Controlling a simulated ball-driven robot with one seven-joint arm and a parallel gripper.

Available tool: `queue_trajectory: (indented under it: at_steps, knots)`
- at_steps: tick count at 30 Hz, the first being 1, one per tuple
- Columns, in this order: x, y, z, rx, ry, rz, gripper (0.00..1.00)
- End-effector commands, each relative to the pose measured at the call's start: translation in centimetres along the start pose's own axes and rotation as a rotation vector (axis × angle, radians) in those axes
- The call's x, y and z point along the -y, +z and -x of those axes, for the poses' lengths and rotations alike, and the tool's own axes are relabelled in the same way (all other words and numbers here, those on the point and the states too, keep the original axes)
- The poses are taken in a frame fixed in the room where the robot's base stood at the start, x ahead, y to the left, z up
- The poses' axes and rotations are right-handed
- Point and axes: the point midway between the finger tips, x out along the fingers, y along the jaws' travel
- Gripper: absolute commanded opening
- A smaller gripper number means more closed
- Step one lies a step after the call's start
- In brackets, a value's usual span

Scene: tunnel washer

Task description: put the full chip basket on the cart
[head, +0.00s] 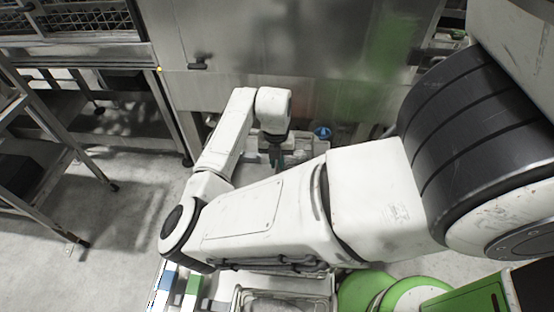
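My gripper (276,158) points down beyond my bent forearm, in front of the washer. It is small and dark, and its fingers are partly hidden, so I cannot tell whether it is open or shut. A pale, shallow container or bin (308,147) lies under and around it, mostly covered by my arm. I cannot make out a full chip basket for certain; it may be hidden there. A metal frame with shelves (40,172) stands on the floor at the left. I cannot tell whether it is the cart.
The washer's steel front (300,50) closes off the back. A blue object (322,133) sits near its foot. A wire rack (85,18) is at the top left. The grey floor (125,220) between the frame and my arm is clear.

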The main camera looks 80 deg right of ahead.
Motion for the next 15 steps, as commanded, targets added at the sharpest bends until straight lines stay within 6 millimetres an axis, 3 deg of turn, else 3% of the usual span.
queue_trajectory:
  at_steps: [6,15]
  knots:
    - [0.01,0.0,0.04,0.0,0.0,0.0,0.32]
    - [0.03,0.0,0.42,0.0,-0.001,0.0,0.32]
